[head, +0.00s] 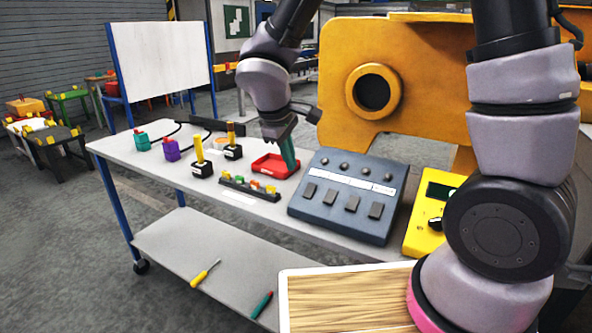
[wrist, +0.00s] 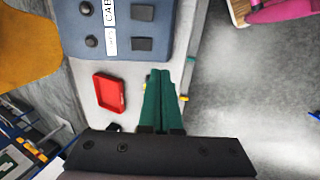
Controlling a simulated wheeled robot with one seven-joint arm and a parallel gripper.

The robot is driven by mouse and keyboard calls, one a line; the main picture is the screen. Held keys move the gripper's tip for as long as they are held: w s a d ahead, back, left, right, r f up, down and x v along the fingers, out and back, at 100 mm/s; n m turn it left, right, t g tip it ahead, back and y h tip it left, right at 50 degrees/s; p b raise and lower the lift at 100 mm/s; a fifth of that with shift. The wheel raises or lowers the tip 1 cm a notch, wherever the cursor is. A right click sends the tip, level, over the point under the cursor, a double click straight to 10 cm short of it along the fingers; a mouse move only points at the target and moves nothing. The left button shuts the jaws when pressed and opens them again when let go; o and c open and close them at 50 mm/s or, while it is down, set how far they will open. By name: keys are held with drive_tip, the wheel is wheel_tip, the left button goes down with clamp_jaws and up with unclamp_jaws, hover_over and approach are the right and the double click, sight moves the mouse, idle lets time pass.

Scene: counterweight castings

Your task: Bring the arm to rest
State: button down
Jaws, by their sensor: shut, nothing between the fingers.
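My gripper (head: 290,158) has green fingers and hangs over the grey bench, by the right side of a small red tray. In the wrist view the two green fingers (wrist: 160,78) lie together, shut with nothing between them. The red tray (wrist: 108,93) is empty there, to the left of the fingers. My arm reaches from the right of the head view across the top, so it hides part of the yellow casting. How far the fingertips are above the bench I cannot tell.
A grey-blue button box (head: 345,195) stands right of the tray, with a yellow meter (head: 428,214) beyond. A large yellow casting (head: 425,75) stands behind.

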drive_tip(key=shift+s+a+r, duration=0.15)
drive_tip(key=shift+s+r, duration=0.1)
drive_tip(key=shift+r, duration=0.2)
drive_tip(key=s+d+r+m+t+y, duration=0.1)
drive_tip(key=s+d+r+m+y, duration=0.1)
drive_tip(key=s+d+r+m, duration=0.2)
drive_tip(key=s+d+r+m+t+y, duration=0.2)
drive_tip(key=s+d+r+m, duration=0.2)
drive_tip(key=d+r+m, duration=0.7)
drive_tip(key=d+r, duration=0.6)
drive_tip(key=shift+d+t, duration=0.3)
drive_tip(key=shift+d, duration=0.1)
